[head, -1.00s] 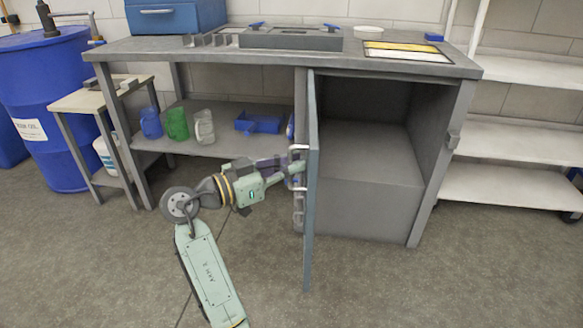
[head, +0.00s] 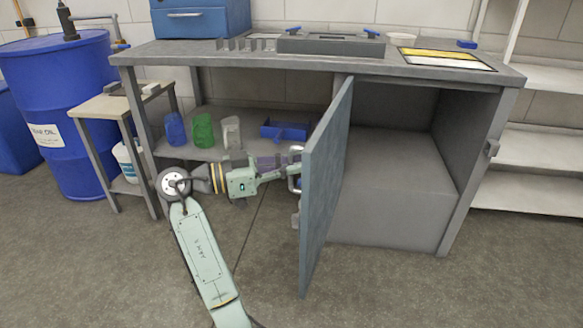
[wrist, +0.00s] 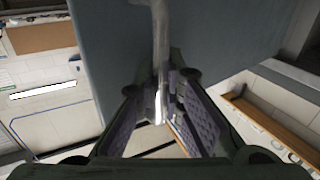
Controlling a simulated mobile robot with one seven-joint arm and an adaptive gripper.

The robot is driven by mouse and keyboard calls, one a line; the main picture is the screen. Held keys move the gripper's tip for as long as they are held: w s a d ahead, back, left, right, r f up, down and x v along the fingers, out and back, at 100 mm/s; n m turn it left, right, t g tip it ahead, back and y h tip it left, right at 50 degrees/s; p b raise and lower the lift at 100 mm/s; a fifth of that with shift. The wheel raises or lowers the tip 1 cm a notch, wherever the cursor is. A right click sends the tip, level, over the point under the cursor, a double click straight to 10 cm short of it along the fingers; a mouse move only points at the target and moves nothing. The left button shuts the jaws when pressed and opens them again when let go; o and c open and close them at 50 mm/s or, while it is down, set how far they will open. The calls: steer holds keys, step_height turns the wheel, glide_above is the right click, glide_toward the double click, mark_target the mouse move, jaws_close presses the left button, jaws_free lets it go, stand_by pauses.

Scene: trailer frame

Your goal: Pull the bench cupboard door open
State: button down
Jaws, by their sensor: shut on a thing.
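The grey cupboard door (head: 325,190) stands swung well out from the bench, with its inner face showing in the head view. Its pale bar handle (head: 293,184) is on the far, left side and is partly hidden by the door edge. My gripper (head: 287,165) reaches it from the left and is shut on the handle. In the wrist view the handle bar (wrist: 160,50) runs between the fingers of my gripper (wrist: 165,112), close to the door's grey-blue outer face (wrist: 110,50).
The cupboard opening (head: 390,150) shows a plain grey interior. A small side table (head: 110,103) and blue drum (head: 60,120) stand left. The floor in front is clear.

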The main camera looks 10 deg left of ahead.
steer(key=shift+s+a+f, duration=0.1)
steer(key=shift+a, duration=0.25)
steer(key=c, duration=1.9)
jaws_free()
steer(key=shift+o, duration=1.1)
steer(key=v, duration=1.2)
steer(key=shift+w, duration=0.2)
